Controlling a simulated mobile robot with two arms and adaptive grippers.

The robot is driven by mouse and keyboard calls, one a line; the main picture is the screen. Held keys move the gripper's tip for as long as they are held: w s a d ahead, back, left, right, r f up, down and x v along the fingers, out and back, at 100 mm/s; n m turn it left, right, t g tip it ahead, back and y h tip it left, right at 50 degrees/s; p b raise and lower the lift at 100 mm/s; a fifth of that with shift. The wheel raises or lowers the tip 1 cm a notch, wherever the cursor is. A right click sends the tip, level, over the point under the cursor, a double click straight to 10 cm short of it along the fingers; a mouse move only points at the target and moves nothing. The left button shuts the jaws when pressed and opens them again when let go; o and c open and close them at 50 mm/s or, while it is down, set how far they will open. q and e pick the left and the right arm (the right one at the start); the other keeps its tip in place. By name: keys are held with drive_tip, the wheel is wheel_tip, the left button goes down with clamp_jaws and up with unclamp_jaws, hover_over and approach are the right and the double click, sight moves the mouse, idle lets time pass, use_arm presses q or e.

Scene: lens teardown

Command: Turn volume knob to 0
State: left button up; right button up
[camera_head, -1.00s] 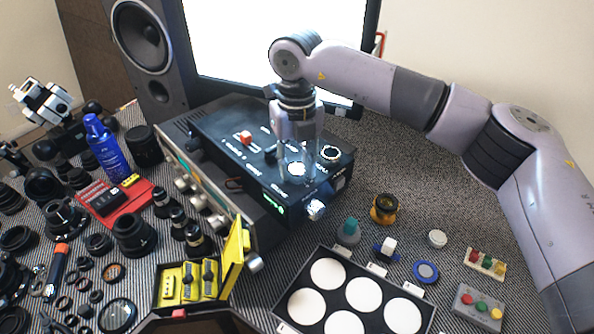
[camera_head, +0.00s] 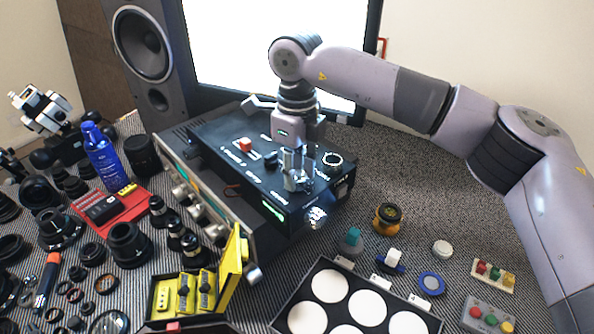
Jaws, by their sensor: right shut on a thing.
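A black control box (camera_head: 225,160) with knobs, small labels and a red button lies in the middle of the desk. My right gripper (camera_head: 297,180) points down at the top panel near the box's front right. It is shut on a silver knob (camera_head: 295,184), which its fingers partly cover. The panel lettering is too small to read the knob's setting. Another bright silver knob (camera_head: 316,217) sticks out of the box's front face, below a green-lit display (camera_head: 273,212). My left gripper is not in view.
A monitor (camera_head: 270,50) and a speaker (camera_head: 145,50) stand behind the box. Lenses, rings and a blue bottle (camera_head: 102,160) crowd the left. An open yellow case (camera_head: 190,290) and a tray of white discs (camera_head: 345,270) lie in front.

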sight(297, 175)
idle(0.4)
drive_tip(key=o, duration=1.1)
drive_tip(key=shift+o, duration=0.2)
wheel_tip(297, 175, up, 12)
